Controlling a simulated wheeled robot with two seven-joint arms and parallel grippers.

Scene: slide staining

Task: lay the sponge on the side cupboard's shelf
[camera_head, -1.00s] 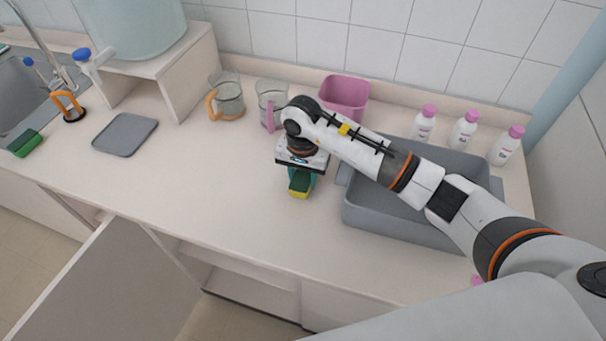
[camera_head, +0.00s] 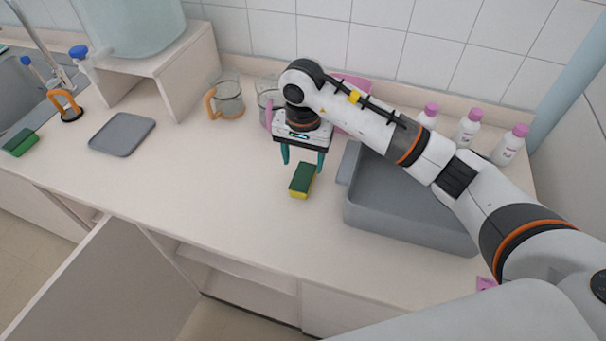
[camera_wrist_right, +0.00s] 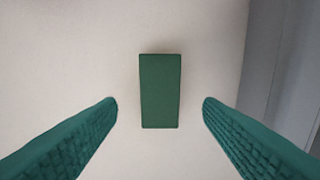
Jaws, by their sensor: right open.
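The sponge (camera_head: 302,180), green on top and yellow below, lies on the counter left of the grey basin. In the right wrist view the sponge (camera_wrist_right: 160,91) shows its green face, between and a little beyond the two fingers. My right gripper (camera_head: 304,160) is open and empty above the counter, raised just behind the sponge and not touching it. Its teal fingers (camera_wrist_right: 160,110) are wide apart. The side cupboard's shelf (camera_head: 240,268) shows below the counter, beside an open door (camera_head: 115,285). My left gripper is not in view.
A grey basin (camera_head: 410,232) stands right of the sponge, with several pink-capped bottles behind. Jugs (camera_head: 228,100) and a pink bin (camera_head: 352,88) stand at the back. A grey tray (camera_head: 122,134) and another green sponge (camera_head: 20,143) are at left. The counter's front middle is clear.

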